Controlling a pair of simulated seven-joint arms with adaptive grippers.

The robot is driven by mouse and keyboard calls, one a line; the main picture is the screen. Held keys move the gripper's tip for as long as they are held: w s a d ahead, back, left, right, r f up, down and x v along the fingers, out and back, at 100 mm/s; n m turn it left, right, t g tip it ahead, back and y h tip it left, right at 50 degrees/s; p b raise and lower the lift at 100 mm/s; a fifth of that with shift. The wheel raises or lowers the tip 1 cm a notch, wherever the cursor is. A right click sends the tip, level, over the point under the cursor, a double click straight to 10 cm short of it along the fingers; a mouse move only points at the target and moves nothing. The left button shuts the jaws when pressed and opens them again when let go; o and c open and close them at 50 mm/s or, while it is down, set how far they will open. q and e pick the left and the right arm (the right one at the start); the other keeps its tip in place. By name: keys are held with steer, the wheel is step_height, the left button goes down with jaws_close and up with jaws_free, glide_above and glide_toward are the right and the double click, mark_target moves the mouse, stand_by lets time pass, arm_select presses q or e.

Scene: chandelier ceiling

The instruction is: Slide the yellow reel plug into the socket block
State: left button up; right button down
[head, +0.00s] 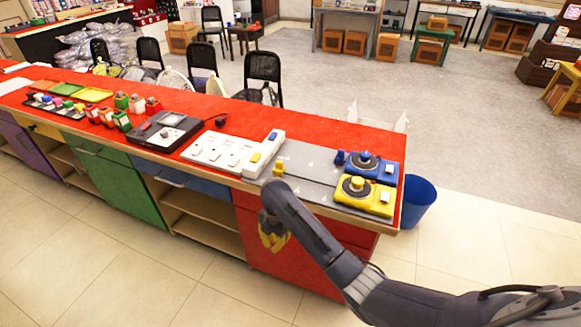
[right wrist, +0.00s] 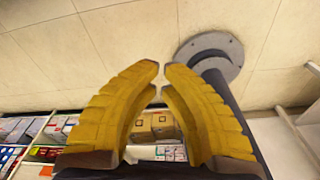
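The yellow reel (head: 365,193) sits at the front right of the red counter, on a grey mat. A small yellow plug (head: 278,167) stands on the mat to its left, near the white socket block (head: 228,153). A dark line, perhaps the cord, runs from the reel towards the plug. My right gripper (head: 272,241) hangs beyond the counter's front edge, apart from the plug and lower in the picture. In the right wrist view its yellow fingers (right wrist: 161,70) hold nothing; their tips are close together with a narrow gap. My left gripper is not in view.
A blue reel (head: 370,166) stands behind the yellow one, with a blue plug (head: 340,157) beside it. A dark device (head: 163,132) and several small coloured items lie further left. A blue bin (head: 418,200) stands at the counter's right end.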

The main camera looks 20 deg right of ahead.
mark_target(279, 168)
steer(key=s+a+f+m+t+y, duration=0.2)
steer(key=s+a+f+m+y, duration=0.35)
steer(key=s+m, duration=0.35)
steer(key=w+d+r+m+t+h, duration=0.4)
steer(key=d+r+m+t, duration=0.5)
steer(key=m, duration=0.8)
steer(key=w+d+r+m+t+h, duration=0.1)
steer(key=w+d+r+m+t, duration=0.4)
steer(key=d+r+m+t, duration=0.8)
steer(key=w+a+m+g, duration=0.1)
steer(key=w, duration=0.5)
steer(key=w+a+f+m+g, duration=0.1)
steer(key=w+g, duration=0.1)
steer(key=w, duration=0.5)
steer(key=w+a+f+m+g, duration=0.1)
steer(key=w+a+g, duration=0.1)
steer(key=w, duration=0.4)
steer(key=shift+w, duration=0.3)
